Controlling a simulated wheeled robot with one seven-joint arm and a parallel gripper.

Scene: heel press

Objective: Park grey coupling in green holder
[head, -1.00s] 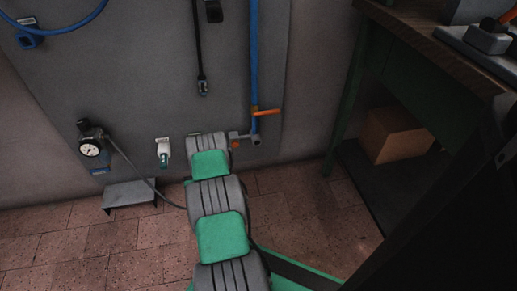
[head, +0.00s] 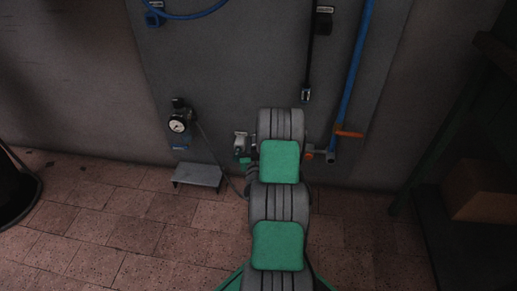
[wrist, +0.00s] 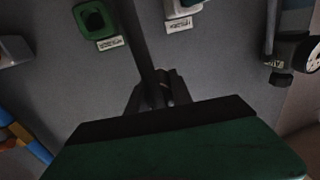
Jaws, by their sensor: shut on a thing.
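In the wrist view my gripper (wrist: 158,95) is shut on a small dark grey piece, which I take for the grey coupling (wrist: 160,90); the fingers hide much of it. A dark hose (wrist: 138,40) runs from there to the picture's top edge. The green holder (wrist: 90,18), a square green block with a dark opening and a label, is on the wall panel at the upper left, apart from the gripper. In the head view my arm hides the gripper and the coupling.
A white holder (wrist: 182,6) with a label is beside the green one. The gauge (head: 178,126) has a dark hose passing behind my arm. A grey step (head: 198,175) is below it. A blue pipe (head: 355,70) with an orange handle (head: 349,134) and a hanging black hose (head: 312,50) are at the right.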

